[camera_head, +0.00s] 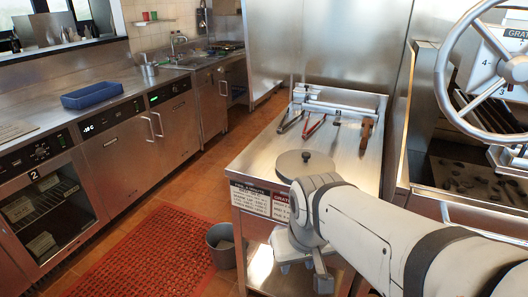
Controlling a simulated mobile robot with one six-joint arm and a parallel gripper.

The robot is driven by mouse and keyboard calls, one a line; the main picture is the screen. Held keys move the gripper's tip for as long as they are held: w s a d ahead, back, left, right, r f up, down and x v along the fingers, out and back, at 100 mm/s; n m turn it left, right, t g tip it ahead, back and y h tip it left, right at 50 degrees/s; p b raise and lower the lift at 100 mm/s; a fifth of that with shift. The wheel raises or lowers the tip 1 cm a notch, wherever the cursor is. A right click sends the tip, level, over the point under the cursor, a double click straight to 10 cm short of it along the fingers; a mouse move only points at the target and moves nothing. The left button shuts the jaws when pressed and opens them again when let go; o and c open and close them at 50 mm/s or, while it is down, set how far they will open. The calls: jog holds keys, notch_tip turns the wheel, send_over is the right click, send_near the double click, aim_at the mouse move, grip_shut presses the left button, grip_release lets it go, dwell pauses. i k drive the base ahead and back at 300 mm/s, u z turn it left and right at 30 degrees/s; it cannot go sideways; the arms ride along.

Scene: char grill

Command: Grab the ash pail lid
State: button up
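A round grey lid with a dark knob (305,165) lies flat on the steel table (262,158), near its front edge. I take it to be the ash pail lid. My gripper (303,275) hangs in front of the table, below and nearer than the lid, pointing down. Its two fingers look spread apart with nothing between them. It does not touch the lid. My arm passes just right of the lid and covers part of the table's front right.
Several long tools, including red-handled tongs (315,126), lie farther back on the table.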

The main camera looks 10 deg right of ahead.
aim_at(292, 164)
jog(key=z, duration=0.15)
jog(key=i, duration=0.9)
jog(key=u, duration=0.05)
